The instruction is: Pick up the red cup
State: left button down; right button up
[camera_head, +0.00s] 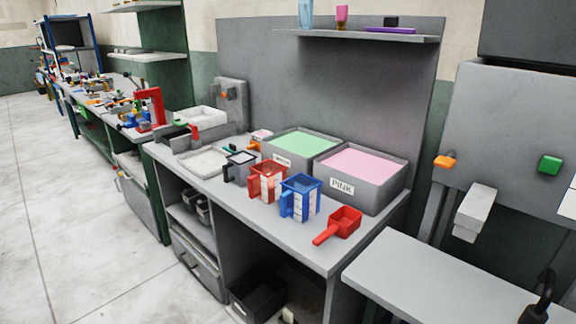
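The red cup (267,184), a square measuring jug with a white marked strip and a handle on its left, stands upright on the grey workbench (290,245). It stands between a blue cup (301,199) at its right and a dark-rimmed grey cup (239,167) at its left. The blue cup partly overlaps its right edge in the picture. A red scoop (341,223) lies further right near the bench's end. Neither of my grippers shows in the head view.
Behind the cups are a bin of green material (300,141) and a bin of pink material (375,187). A shallow white tray (203,163) lies left. A lower grey table (440,275) stands at right, with a black curved object (541,300) at its corner.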

aim_at(265, 176)
jog(key=z, duration=1.25)
jog(key=u, duration=1.5)
jog(key=z, duration=0.55)
jog(key=i+j+z, duration=0.25)
jog(key=j+z, duration=0.2)
jog(key=i+j+z, duration=0.1)
jog(key=j+z, duration=0.15)
jog(key=j, duration=0.15)
jog(key=i+j+z, duration=0.1)
jog(key=j, duration=0.35)
jog(key=i+j+z, duration=0.15)
jog(key=j, duration=0.3)
jog(key=k, duration=0.05)
